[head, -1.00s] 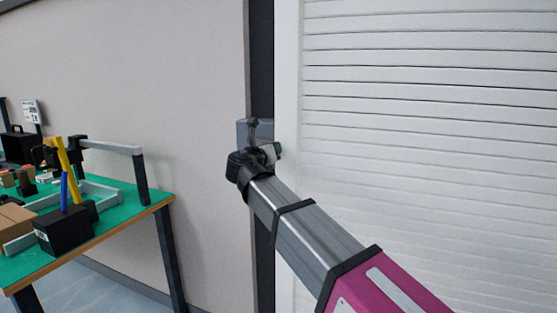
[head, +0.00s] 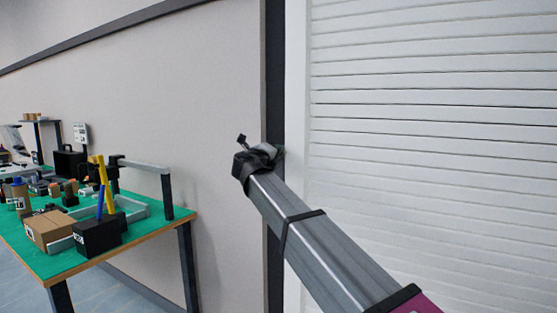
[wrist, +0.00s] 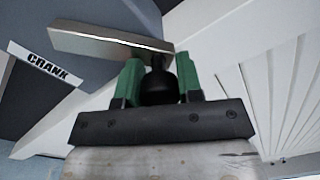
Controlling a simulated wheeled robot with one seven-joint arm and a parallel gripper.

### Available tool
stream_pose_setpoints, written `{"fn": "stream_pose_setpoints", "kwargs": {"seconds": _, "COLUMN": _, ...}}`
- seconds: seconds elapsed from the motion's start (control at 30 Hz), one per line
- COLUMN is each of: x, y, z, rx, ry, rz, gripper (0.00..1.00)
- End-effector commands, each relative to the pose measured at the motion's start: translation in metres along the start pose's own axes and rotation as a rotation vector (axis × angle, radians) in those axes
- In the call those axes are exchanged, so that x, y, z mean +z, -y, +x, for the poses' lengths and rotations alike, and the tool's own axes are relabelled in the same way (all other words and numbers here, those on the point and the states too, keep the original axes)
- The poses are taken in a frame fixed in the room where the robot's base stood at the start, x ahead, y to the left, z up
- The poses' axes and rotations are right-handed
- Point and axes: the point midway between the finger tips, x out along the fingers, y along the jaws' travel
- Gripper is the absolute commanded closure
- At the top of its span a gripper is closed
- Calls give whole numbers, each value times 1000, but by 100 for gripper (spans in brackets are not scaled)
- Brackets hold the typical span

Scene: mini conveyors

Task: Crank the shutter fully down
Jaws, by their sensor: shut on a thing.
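The white slatted shutter (head: 430,130) fills the right side of the head view, its slats covering the opening as far as the view reaches. In the wrist view my gripper (wrist: 158,82) has its green fingers shut on the dark crank knob (wrist: 158,86). The grey crank arm (wrist: 105,40) runs from the knob to the upper left. A label reading "CRANK" (wrist: 52,68) is on the dark surface at the left. In the head view my arm hides most of the crank and the gripper's fingers.
A green-topped workbench (head: 160,226) stands at the left with a cardboard box (head: 50,229), a black box (head: 98,237) and several tools. A dark post (head: 274,60) and plain wall (head: 220,90) lie beside the shutter.

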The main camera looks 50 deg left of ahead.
Motion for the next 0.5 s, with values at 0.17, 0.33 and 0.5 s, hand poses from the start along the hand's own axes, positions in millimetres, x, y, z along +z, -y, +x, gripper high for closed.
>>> {"fn": "stream_pose_setpoints", "kwargs": {"seconds": 0.17, "x": 5, "y": 2, "z": 0, "rx": -2, "ry": 5, "rz": -45, "gripper": 100}}
{"fn": "stream_pose_setpoints", "kwargs": {"seconds": 0.33, "x": 6, "y": 2, "z": 0, "rx": -2, "ry": 6, "rz": -60, "gripper": 100}}
{"fn": "stream_pose_setpoints", "kwargs": {"seconds": 0.5, "x": 6, "y": 2, "z": 0, "rx": -2, "ry": 6, "rz": -61, "gripper": 100}}
